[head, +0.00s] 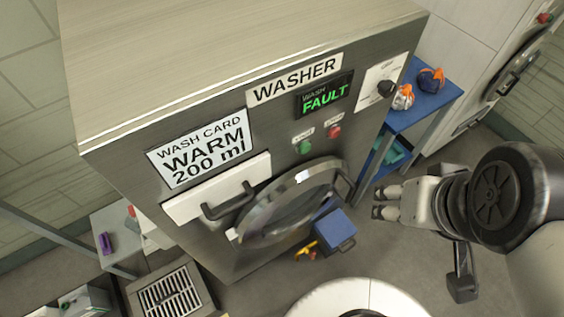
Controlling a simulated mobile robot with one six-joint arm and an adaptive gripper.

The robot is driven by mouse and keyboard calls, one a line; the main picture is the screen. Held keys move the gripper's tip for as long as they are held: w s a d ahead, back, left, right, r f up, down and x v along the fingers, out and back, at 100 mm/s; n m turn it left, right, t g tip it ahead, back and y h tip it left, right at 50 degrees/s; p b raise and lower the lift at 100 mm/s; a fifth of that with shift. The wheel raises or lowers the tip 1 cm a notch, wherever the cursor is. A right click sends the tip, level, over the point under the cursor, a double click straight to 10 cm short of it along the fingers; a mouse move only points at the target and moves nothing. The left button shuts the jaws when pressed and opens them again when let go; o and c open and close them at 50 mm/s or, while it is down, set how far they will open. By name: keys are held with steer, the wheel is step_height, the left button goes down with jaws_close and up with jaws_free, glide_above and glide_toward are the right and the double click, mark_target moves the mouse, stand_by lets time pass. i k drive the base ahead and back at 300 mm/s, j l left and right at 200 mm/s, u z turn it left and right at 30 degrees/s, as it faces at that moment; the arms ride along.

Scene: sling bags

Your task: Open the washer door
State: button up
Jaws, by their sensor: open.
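The washer (225,85) is a large brushed-metal cabinet with a WASHER label on its front. Its round door (258,222) has a thick shiny rim and sits low on the front face. A dark handle (346,184) stands at the door's right edge. I cannot tell from this angle whether the door is fully closed. My gripper (377,201) is open and empty, to the right of the door handle and apart from it in the picture. Its fingers point left towards the door.
A white drawer front (217,190) with a dark handle is left of the door. The display (324,95) reads WASH FAULT. Green (304,146) and red (334,132) buttons sit above the door. A blue box (334,230) is below it. A blue table (432,105) holding wrapped bundles stands right.

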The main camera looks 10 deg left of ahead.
mark_target(248, 231)
steer(key=j+u, duration=0.5)
steer(key=u, duration=0.2)
